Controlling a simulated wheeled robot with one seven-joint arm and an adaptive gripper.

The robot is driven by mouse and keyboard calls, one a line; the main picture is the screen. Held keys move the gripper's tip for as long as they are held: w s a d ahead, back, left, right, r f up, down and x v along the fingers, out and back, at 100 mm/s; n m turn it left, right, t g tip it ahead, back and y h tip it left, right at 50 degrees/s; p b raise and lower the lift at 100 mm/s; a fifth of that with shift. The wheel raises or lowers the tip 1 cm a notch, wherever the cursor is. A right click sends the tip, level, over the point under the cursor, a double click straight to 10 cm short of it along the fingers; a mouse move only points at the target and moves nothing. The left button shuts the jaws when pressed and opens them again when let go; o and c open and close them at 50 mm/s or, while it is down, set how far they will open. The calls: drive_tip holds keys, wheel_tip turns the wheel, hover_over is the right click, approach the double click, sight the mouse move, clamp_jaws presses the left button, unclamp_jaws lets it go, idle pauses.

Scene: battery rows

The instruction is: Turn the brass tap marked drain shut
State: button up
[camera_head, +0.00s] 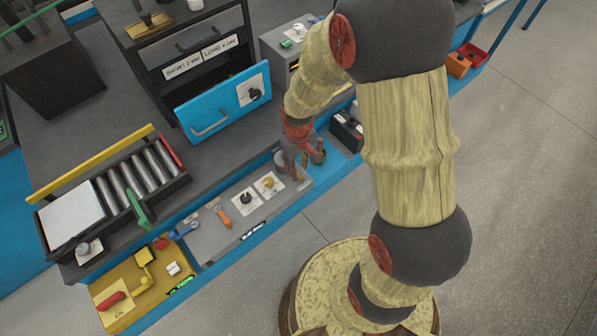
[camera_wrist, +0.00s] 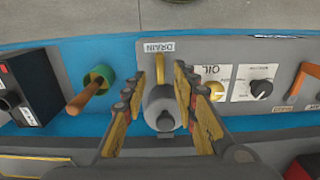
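The brass tap's lever (camera_wrist: 160,66) stands just below an upside-down DRAIN label (camera_wrist: 159,47) in the wrist view. It points toward the label, above a round grey body (camera_wrist: 162,105). My gripper (camera_wrist: 161,78) is open, with one yellow-padded finger on each side of the tap. The fingers look apart from the tap, but contact is hard to judge. In the head view my gripper (camera_head: 308,157) is low over the right end of the grey front panel (camera_head: 215,243). The tap is mostly hidden there by the fingers.
Right of the tap in the wrist view are an OIL fitting (camera_wrist: 216,91), a black selector knob (camera_wrist: 261,88) and an orange lever (camera_wrist: 296,84). A green-collared handle (camera_wrist: 92,88) and a dark box (camera_wrist: 32,92) stand left.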

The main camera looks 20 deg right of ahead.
drive_tip(key=shift+f+b, duration=0.4)
drive_tip(key=shift+f, duration=1.45)
drive_tip(key=shift+c, duration=0.4)
clamp_jaws()
